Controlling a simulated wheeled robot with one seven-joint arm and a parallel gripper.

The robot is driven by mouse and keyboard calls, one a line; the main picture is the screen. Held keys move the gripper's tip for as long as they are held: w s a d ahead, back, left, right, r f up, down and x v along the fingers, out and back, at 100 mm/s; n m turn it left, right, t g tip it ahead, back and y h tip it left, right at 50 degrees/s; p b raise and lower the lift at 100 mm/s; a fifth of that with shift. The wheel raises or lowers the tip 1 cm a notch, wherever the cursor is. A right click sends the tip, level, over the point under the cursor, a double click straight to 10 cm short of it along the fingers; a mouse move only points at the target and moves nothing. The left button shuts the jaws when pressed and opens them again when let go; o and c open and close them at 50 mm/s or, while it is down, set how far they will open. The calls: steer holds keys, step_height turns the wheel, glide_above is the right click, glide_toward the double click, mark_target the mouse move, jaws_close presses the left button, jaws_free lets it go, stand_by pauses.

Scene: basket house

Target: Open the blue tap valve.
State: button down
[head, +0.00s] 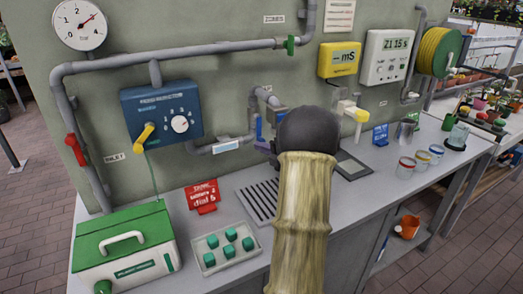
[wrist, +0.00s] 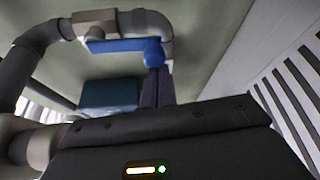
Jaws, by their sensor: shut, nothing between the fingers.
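The blue tap valve shows in the wrist view as a blue lever (wrist: 120,45) with a rounded hub, mounted on grey pipework. The lever lies crosswise, pointing left from the hub. In the head view a small part of the blue valve (head: 259,130) shows beside my dark wrist, which hides the rest. My gripper (wrist: 157,72) is shut and empty, its dark fingertips just below the hub in the wrist view. I cannot tell whether they touch it. In the head view the fingers are mostly hidden behind my arm.
A blue box with a dial and yellow lever (head: 160,112) hangs left. A red sign (head: 201,196), a tray of green cubes (head: 229,250) and a green-lidded case (head: 125,245) stand on the counter. A slotted drain (head: 257,200) lies beneath.

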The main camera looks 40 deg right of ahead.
stand_by(0.3)
steer(key=s+a+b, duration=0.2)
steer(key=s+b, duration=0.2)
steer(key=s, duration=0.5)
stand_by(0.3)
steer(key=shift+s+a, duration=0.1)
stand_by(0.4)
